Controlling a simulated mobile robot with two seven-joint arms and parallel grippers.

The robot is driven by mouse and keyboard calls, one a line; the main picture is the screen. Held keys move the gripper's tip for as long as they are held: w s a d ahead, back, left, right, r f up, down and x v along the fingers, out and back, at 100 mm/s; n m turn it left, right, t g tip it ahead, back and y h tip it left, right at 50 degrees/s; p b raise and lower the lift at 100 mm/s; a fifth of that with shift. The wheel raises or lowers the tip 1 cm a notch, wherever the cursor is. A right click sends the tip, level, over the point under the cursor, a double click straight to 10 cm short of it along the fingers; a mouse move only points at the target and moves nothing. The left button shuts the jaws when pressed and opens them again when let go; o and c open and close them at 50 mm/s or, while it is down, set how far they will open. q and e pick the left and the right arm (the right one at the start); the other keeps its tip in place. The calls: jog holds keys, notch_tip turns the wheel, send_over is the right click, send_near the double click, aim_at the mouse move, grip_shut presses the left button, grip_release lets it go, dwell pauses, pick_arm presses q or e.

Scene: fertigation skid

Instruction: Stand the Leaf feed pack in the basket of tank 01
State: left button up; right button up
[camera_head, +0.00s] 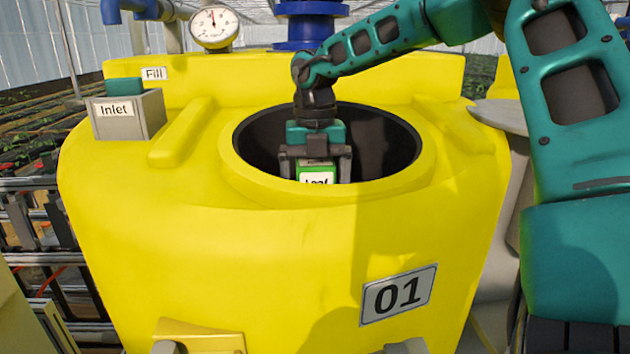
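The yellow tank 01 (230,250) fills the middle of the view, with its number plate (399,294) on the front. Its round top opening (390,150) is dark inside, and I cannot make out a basket in it. My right gripper (316,170) points down into the opening from above. Its two fingers are on either side of the Leaf feed pack (317,178), a green and white box whose label is partly cut off by the rim. The pack is upright between the fingers, and its lower part is hidden. My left gripper is not in view.
A grey box labelled Inlet (150,112), with a teal item in it, sits on the tank's top left. A Fill label (154,73), a pressure gauge (214,27) and a blue pipe fitting (305,25) are behind. The opening's raised yellow rim (300,198) surrounds my gripper.

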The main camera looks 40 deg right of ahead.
notch_tip(320, 180, up, 12)
jog(key=shift+r+p, duration=0.1)
jog(key=shift+p, duration=0.25)
dwell(0.4)
dwell(0.5)
